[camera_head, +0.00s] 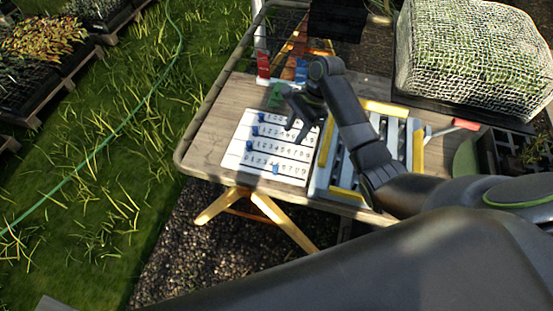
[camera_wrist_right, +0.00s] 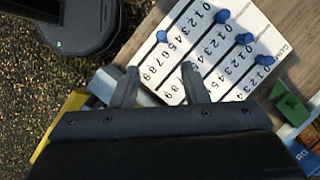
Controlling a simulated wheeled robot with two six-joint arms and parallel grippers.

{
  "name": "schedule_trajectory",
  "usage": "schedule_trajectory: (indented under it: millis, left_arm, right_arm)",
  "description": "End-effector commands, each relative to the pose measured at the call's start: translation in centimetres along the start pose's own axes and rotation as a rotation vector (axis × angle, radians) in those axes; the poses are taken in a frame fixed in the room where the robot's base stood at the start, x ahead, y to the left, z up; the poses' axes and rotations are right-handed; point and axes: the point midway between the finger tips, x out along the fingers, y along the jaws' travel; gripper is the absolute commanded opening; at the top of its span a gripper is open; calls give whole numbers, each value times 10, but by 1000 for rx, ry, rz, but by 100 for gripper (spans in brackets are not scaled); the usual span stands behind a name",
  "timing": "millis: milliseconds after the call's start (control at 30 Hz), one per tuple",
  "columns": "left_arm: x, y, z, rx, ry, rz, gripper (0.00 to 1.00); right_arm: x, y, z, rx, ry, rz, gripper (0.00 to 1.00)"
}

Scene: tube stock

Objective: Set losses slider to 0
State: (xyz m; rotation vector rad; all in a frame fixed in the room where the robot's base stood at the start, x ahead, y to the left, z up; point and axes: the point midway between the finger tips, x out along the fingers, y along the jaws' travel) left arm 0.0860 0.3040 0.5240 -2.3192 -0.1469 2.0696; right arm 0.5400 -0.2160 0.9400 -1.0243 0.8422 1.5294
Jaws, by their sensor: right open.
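A white board (camera_head: 237,158) with rows of printed digits and blue sliders lies on the wooden table. The lowest row's blue slider (camera_head: 275,169) stands partway along, near 4; it also shows in the right wrist view (camera_wrist_right: 161,36). The other sliders, such as the top one (camera_head: 261,117), stand near the low-number ends. The row labels are too small to tell which is losses. My right gripper (camera_head: 298,122) is over the board's right part, open; its two fingers (camera_wrist_right: 160,82) show apart and empty in the wrist view. My left gripper is not in view.
A grey rack with yellow bars (camera_head: 346,194) stands right of the board. A green block (camera_wrist_right: 290,103) and a red object (camera_head: 263,64) are at the table's far side. A net-covered crate (camera_head: 470,55) stands at the back right.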

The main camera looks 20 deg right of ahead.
Motion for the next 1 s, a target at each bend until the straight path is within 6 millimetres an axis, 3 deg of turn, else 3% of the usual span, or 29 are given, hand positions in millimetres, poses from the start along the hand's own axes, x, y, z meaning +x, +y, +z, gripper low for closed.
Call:
schedule_trajectory:
  millis: [100,200,533,733,1000]
  left_arm:
    - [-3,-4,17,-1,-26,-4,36]
    - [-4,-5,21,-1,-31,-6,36]
    - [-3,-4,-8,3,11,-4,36]
    - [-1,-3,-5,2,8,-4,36]
    - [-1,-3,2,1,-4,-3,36]
  right_arm:
    - [28,1,1,2,-4,5,41]
    - [50,1,1,1,-3,5,41]
    - [118,1,1,0,-1,4,41]
    - [140,1,0,-1,0,2,41]
    - [146,0,0,-1,1,0,41]
